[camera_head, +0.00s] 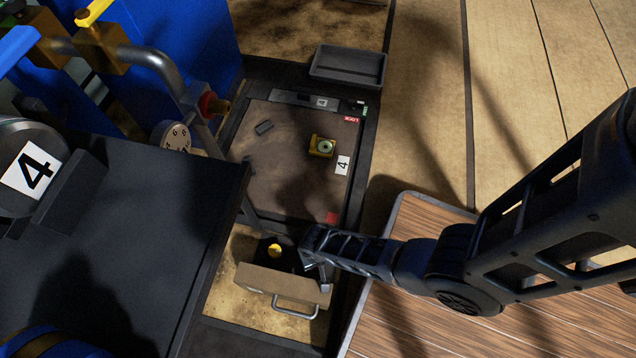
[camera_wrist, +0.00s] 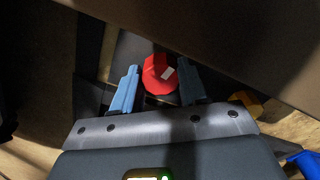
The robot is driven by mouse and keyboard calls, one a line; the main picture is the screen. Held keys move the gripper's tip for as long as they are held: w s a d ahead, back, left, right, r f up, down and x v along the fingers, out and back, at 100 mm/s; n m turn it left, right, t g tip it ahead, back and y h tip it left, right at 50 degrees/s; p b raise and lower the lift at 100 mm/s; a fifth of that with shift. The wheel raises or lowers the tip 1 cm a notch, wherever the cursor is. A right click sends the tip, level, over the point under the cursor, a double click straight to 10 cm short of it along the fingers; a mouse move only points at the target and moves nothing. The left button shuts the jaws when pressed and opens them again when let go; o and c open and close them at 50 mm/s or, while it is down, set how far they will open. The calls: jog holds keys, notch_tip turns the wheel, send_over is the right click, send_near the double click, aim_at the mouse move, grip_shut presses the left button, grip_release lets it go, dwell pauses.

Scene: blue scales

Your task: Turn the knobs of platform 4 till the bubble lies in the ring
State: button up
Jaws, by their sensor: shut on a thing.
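Platform 4 (camera_head: 290,180) is a brown plate in a dark frame, with a "4" label at its right edge. A yellow level (camera_head: 321,154) with a round green vial sits on it; the bubble's place in the ring is too small to tell. In the wrist view a red knob (camera_wrist: 155,82) with a white mark lies between the two blue-grey fingers of my gripper (camera_wrist: 158,86), which is shut on it. In the head view my arm reaches in at the platform's front edge; the fingertips and red knob are hidden there. A yellow knob (camera_head: 275,251) shows below the platform.
A drawer front (camera_head: 270,284) with a metal handle stands close below my gripper. A dark tabletop (camera_head: 110,240) and pipework lie to the left. A grey tray (camera_head: 348,66) is beyond the platform. A wooden surface (camera_head: 430,215) lies on the right under my arm.

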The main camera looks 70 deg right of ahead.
jog(key=o, duration=1.1)
jog(key=shift+c, duration=0.2)
notch_tip(320, 180, up, 8)
jog(key=p, duration=0.5)
jog(key=shift+f, duration=0.1)
